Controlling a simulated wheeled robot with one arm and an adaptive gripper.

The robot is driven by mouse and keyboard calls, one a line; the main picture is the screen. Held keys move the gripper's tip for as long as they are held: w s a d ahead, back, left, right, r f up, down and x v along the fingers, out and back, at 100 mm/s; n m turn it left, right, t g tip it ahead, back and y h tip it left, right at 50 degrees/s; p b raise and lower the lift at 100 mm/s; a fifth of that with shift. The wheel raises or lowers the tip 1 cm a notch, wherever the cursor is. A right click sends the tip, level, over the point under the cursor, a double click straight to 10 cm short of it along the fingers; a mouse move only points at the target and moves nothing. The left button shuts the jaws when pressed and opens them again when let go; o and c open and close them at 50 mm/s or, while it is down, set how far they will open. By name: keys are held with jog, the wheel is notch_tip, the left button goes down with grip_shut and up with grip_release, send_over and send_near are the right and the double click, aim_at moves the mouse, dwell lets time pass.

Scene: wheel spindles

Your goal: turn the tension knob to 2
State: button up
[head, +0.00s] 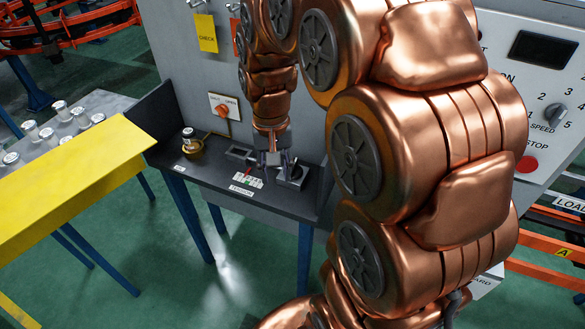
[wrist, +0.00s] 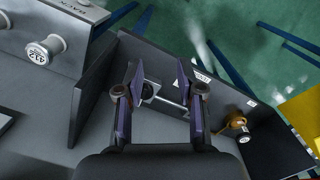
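My gripper (head: 273,163) is low over the dark bench, between two grey blocks. In the wrist view its two purple fingers (wrist: 158,92) are apart, with nothing held between them. The TENSION plate (head: 246,181) lies on the front of the bench, just left of and in front of the gripper; its numbers are too small to read. A small red mark shows beside the plate, close to the fingers. The tension knob itself is not clearly visible, so its setting cannot be told. The right block (head: 292,174) also shows between the fingers in the wrist view (wrist: 148,90).
A brass cup (head: 193,149) holding a white-topped spindle stands at the bench's left. The left block (head: 239,153) is near the gripper. A separate SPEED knob (head: 555,115) is on the right panel.

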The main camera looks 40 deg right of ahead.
aim_at(293, 169)
jog(key=w+d+f+m+b, duration=0.1)
jog(key=w+d+f, duration=0.1)
jog(key=w+d, duration=0.2)
jog(key=w+d+f+m+b, duration=0.1)
jog(key=w+d+f+m, duration=0.1)
jog(key=w+d+f, duration=0.1)
jog(key=w+d+f+m+b, duration=0.1)
jog(key=w+d+f, duration=0.1)
jog(key=w+d, duration=0.2)
jog(key=shift+w+d+f+m+t, duration=0.2)
jog(key=shift+d, duration=0.3)
jog(key=shift+w+d+f+m+t, duration=0.15)
jog(key=shift+d+f+m+t, duration=0.05)
jog(key=shift+d, duration=0.3)
jog(key=shift+f, duration=0.15)
jog(key=shift+f+p, duration=0.9)
jog(key=shift+f, duration=2.8)
jog(key=shift+c, duration=0.4)
grip_shut()
